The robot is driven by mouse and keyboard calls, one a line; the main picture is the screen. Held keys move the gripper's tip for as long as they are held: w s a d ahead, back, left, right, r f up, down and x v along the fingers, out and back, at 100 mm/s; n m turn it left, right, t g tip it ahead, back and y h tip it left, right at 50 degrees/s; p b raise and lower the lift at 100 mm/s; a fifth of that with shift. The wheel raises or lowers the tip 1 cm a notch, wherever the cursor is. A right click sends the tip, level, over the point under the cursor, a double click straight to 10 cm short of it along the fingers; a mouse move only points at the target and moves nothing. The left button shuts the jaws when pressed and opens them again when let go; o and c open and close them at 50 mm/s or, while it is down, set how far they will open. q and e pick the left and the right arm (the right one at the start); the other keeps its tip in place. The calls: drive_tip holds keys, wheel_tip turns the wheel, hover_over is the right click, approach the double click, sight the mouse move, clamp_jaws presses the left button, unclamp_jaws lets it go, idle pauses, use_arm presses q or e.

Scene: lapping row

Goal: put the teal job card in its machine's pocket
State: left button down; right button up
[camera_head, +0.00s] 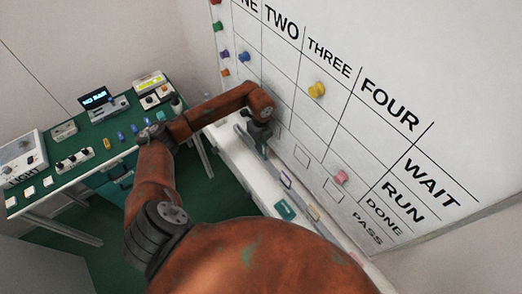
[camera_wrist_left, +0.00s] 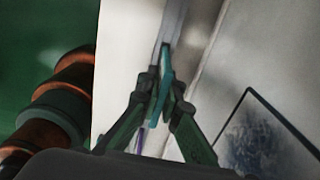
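My left gripper (camera_head: 264,150) hangs from the arm over the ledge at the foot of the whiteboard. In the left wrist view its two fingers (camera_wrist_left: 165,100) are closed on a thin teal card (camera_wrist_left: 164,72), seen nearly edge-on. In the head view the gripper mostly hides this card. Another teal-green piece with a pale mark (camera_head: 285,209) lies on the ledge, nearer the camera. Outlined rectangles (camera_head: 302,157) show low on the board; I cannot tell which is a pocket. My right gripper is not in view.
The whiteboard (camera_head: 335,130) has a lettered grid and coloured magnets, including a yellow (camera_head: 317,90) and a pink one (camera_head: 340,177). The white ledge (camera_head: 240,170) holds several small items. A green-topped bench (camera_head: 100,135) with devices stands at left.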

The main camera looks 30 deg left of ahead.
use_arm(q)
drive_tip(key=shift+w+f, duration=0.1)
drive_tip(key=shift+f, duration=1.7)
drive_tip(key=c, duration=2.1)
unclamp_jaws()
drive_tip(key=shift+f, duration=0.1)
